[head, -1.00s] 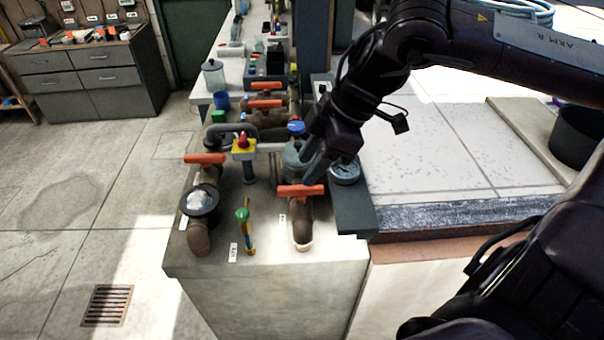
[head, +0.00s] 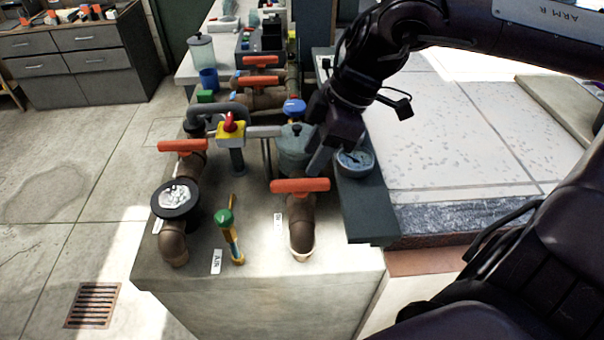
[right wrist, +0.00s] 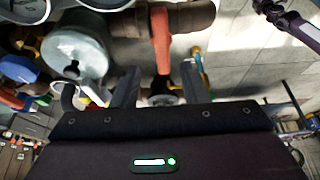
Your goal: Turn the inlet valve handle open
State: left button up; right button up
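Which handle is the inlet one I cannot tell, as the small tags are not readable. A crosswise orange handle (head: 300,185) tops the near right brown pipe (head: 302,225). My right gripper (head: 318,163) hangs just behind it. In the right wrist view my right gripper (right wrist: 158,72) is open, and an orange handle (right wrist: 160,38) shows between its fingers; contact is not clear. A second orange handle (head: 183,146) sits on the left pipe. A dark arm at the top right of the right wrist view looks like my left one; its finger state is unclear.
More orange handles (head: 260,80) stand behind. Open floor lies left.

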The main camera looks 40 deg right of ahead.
aim_at(298, 181)
jog(key=shift+x, duration=3.05)
jog(key=shift+s+a, duration=0.1)
jog(key=shift+a, duration=0.05)
jog(key=shift+c, duration=0.3)
grip_shut()
